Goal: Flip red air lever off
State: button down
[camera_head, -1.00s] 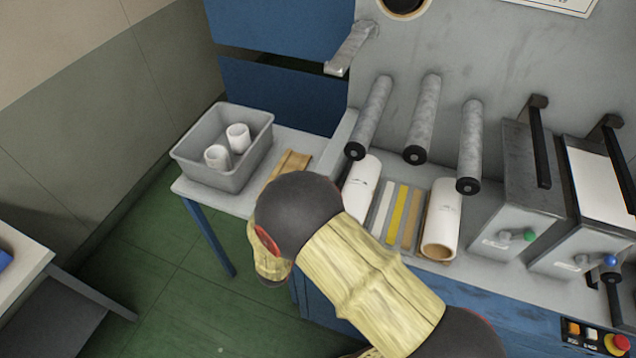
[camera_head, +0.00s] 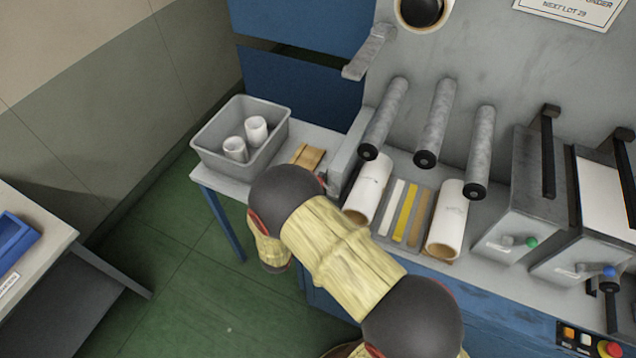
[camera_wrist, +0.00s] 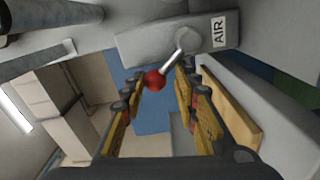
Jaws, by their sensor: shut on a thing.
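The red air lever (camera_wrist: 154,80) shows in the wrist view as a red ball knob on a short metal stem. The stem slants from a round pivot on a grey block, beside a white AIR label (camera_wrist: 219,30). My gripper (camera_wrist: 161,73) has its two yellow-padded fingers on either side of the knob and is shut on the lever. The exact contact is hard to make out. In the head view, my arm covers this area, and I cannot make out the lever or my fingertips there.
In the head view, a grey bin (camera_head: 240,138) with white cores stands on the side table (camera_head: 218,180). Rollers (camera_head: 436,122), white rolls (camera_head: 447,220) and green and blue knobbed levers (camera_head: 531,242) are to the right. A red emergency button (camera_head: 611,350) sits lower right. Green floor (camera_head: 160,270) is clear at left.

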jog(key=shift+s+d+f, duration=0.2)
jog(key=shift+d+f, duration=0.15)
jog(key=shift+f, duration=0.1)
jog(key=c, duration=1.7)
grip_release()
jog(key=o, duration=0.4)
jog(key=shift+w+a+r, duration=0.15)
jog(key=shift+a+r, duration=0.05)
jog(key=shift+r, duration=0.1)
jog(key=shift+c, duration=0.2)
jog(key=v, duration=1.2)
